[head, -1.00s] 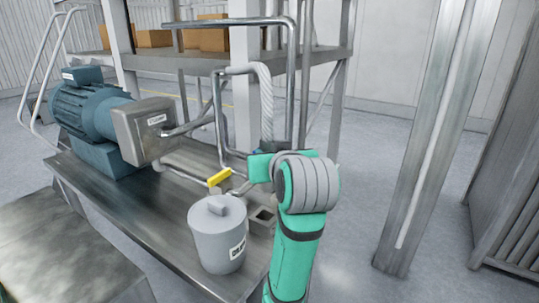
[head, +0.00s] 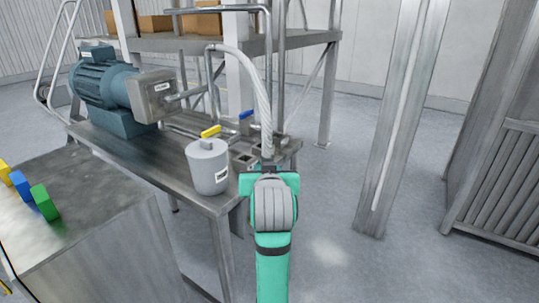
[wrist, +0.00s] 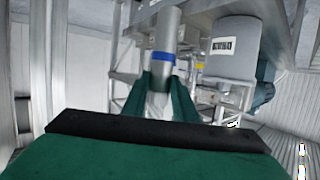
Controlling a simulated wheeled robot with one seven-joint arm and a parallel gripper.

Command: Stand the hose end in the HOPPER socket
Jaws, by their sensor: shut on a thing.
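My gripper (head: 268,172) is shut on the lower end of a pale ribbed hose (head: 262,90) at the bench's right front corner in the head view. The hose arches down from the pipework behind. In the wrist view my gripper's fingers (wrist: 165,90) close around the hose end, a grey tube with a blue band (wrist: 162,58). Two square open sockets stand on the bench, one (head: 243,161) beside the grey canister and one (head: 281,140) farther back behind the hose. I cannot read which is HOPPER. The hose end's tip is hidden in the head view.
A lidded grey canister (head: 208,166) stands left of my gripper. A yellow-handled valve (head: 211,131), a blue-handled valve (head: 246,115) and a motor pump (head: 105,90) are behind. A metal cabinet (head: 80,235) bears coloured blocks at left.

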